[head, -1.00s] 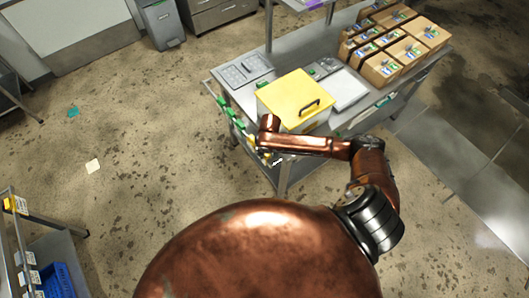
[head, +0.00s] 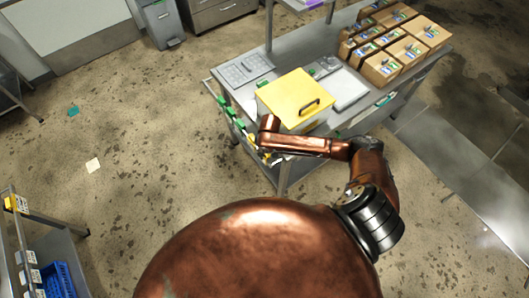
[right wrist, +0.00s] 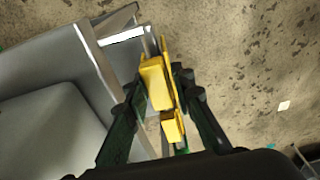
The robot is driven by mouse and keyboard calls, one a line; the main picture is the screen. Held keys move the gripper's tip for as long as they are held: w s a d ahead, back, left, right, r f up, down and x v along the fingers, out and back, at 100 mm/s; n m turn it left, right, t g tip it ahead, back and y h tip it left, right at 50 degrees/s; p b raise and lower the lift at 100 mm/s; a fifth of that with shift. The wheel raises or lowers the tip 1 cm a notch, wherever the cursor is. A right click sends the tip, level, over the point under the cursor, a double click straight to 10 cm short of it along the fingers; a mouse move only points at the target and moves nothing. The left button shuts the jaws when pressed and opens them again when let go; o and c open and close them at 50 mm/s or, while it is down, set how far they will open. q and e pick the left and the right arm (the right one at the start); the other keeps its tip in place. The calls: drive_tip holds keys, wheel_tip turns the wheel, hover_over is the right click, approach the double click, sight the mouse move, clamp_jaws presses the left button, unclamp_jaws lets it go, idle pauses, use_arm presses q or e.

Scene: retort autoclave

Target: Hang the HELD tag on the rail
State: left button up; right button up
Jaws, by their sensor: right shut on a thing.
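A yellow tag (right wrist: 155,82) is between the dark green fingers of my right gripper (right wrist: 160,88), which is shut on it. A second yellow block (right wrist: 172,127) shows just below it; I cannot tell whether it is part of the same tag. Any lettering is hidden. In the head view my right gripper (head: 262,156) is at the near left side of the steel table, partly hidden by my copper arm. The rail (head: 230,115) along the table's left edge carries several green tags (head: 239,123). I cannot tell whether the held tag touches the rail. My left gripper is out of view.
The table (head: 225,84) holds a yellow-lidded box (head: 297,97), a grey panel (head: 245,69), a white tray (head: 349,92) and several cardboard cartons (head: 407,52). A rack with a blue crate (head: 60,280) stands at lower left.

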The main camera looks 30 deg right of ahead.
drive_tip(key=shift+f+b, duration=0.35)
drive_tip(key=shift+f, duration=0.9)
drive_tip(key=o, duration=1)
drive_tip(key=r, duration=0.4)
drive_tip(key=s+r, duration=0.1)
drive_tip(key=r, duration=0.7)
drive_tip(key=shift+s+d, duration=0.1)
drive_tip(key=shift+s, duration=0.1)
